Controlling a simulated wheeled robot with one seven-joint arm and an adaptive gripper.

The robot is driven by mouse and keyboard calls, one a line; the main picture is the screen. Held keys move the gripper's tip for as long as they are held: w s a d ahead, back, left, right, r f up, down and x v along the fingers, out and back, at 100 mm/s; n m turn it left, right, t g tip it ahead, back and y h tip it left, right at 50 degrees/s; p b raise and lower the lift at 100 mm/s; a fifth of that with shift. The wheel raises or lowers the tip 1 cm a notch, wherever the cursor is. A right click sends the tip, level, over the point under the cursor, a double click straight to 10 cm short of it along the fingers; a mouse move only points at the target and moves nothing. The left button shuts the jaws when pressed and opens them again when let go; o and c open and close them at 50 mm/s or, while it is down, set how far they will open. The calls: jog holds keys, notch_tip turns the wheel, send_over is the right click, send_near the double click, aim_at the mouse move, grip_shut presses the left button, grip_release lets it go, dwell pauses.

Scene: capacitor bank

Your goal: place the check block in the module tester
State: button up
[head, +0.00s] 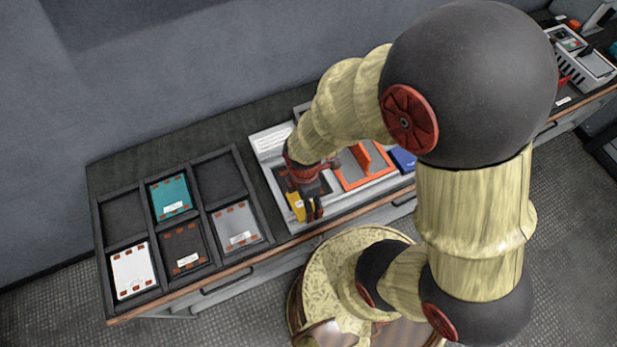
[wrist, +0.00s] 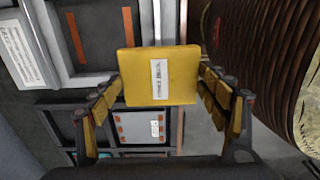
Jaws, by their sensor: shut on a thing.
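The check block is a yellow square block with a white printed label, held in front of the wrist camera (wrist: 160,76). In the head view its yellow edge (head: 297,205) shows beside my gripper (head: 314,207). My gripper (wrist: 163,95) is shut on the block, with the fingers at its left and right sides in the wrist view. In the head view it is over the light grey labelled unit (head: 268,140) on the bench. My wrist hides part of this unit. I cannot tell for sure which unit is the module tester.
A dark compartment tray (head: 103,240) at the left holds a teal module (head: 171,197), a white one (head: 132,270), a dark one (head: 184,248) and a grey one (head: 237,226). An orange frame (head: 375,155) and blue item (head: 403,159) lie right of my wrist. More equipment (head: 570,42) stands far right.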

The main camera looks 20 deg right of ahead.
jog(key=w+d+f, duration=0.1)
jog(key=w+f, duration=0.2)
jog(key=w, duration=0.1)
jog(key=w+d+f+b, duration=0.1)
jog(key=w+f, duration=0.2)
jog(key=w, duration=0.1)
jog(key=w+d+f, duration=0.1)
jog(key=w+f, duration=0.2)
jog(key=w, duration=0.1)
jog(key=shift+d+b, duration=0.4)
jog(key=shift+w+d+f+b, duration=0.1)
jog(key=shift+f+b, duration=0.05)
jog(key=shift+f, duration=0.75)
jog(key=shift+w+f+b, duration=0.1)
jog(key=shift+f+b, duration=0.05)
jog(key=shift+f, duration=0.75)
jog(key=shift+f, duration=0.15)
jog(key=o, duration=1.5)
